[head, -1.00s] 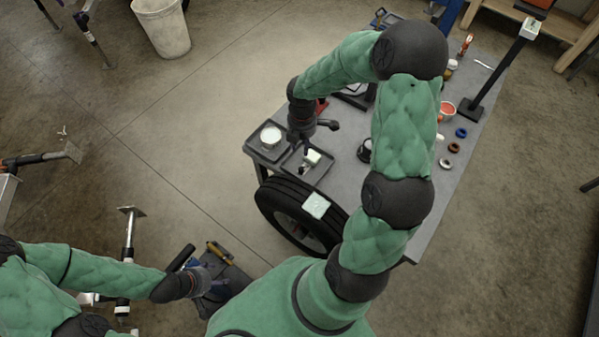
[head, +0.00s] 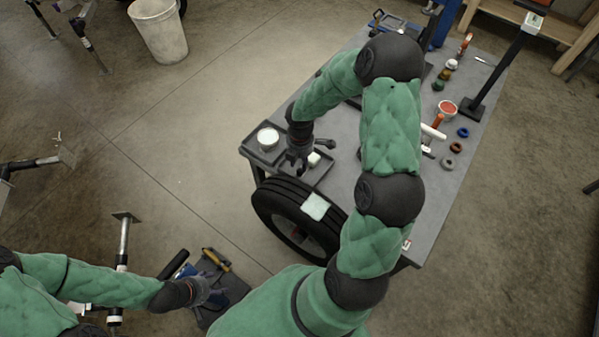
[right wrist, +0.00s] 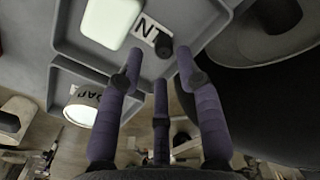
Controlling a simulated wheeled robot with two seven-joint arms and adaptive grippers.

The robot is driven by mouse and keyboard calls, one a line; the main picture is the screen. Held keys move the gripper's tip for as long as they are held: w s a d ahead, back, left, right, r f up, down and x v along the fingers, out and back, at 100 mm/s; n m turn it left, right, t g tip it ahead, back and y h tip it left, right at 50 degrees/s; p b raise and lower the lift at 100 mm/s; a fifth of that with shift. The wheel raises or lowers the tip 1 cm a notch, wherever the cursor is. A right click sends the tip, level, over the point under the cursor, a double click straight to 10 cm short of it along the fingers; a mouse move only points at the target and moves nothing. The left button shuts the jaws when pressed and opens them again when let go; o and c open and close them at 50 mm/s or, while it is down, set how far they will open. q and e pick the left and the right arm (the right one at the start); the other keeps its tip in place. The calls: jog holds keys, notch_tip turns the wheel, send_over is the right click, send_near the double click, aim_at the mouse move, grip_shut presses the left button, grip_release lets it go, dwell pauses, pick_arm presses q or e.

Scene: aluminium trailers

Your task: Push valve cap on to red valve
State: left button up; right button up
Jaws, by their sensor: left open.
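A small black cylinder (right wrist: 163,45), which looks like the valve cap, lies in a grey tray (right wrist: 225,45) in the right wrist view. My right gripper (right wrist: 160,66) has its purple fingers spread near it, with the cylinder just beyond the fingertips; contact cannot be told. In the head view my right gripper (head: 300,168) is over the table's front tray, and the cap cannot be made out there. The black wheel (head: 268,212) stands at the table's front edge. My left gripper (head: 208,291) is open at the lower left, beside a dark stand.
A white block (right wrist: 110,22) lies in the tray beside the cylinder. A second tray holds a round white container (head: 268,138). A pale pad (head: 315,206) rests on the wheel. Several coloured rings and a post (head: 505,75) are on the table's right side.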

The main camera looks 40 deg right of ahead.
aim_at(300, 169)
notch_tip(300, 169, down, 4)
jog(key=shift+b, duration=0.5)
jog(key=shift+s, duration=0.1)
jog(key=c, duration=0.5)
jog(key=shift+r, duration=0.15)
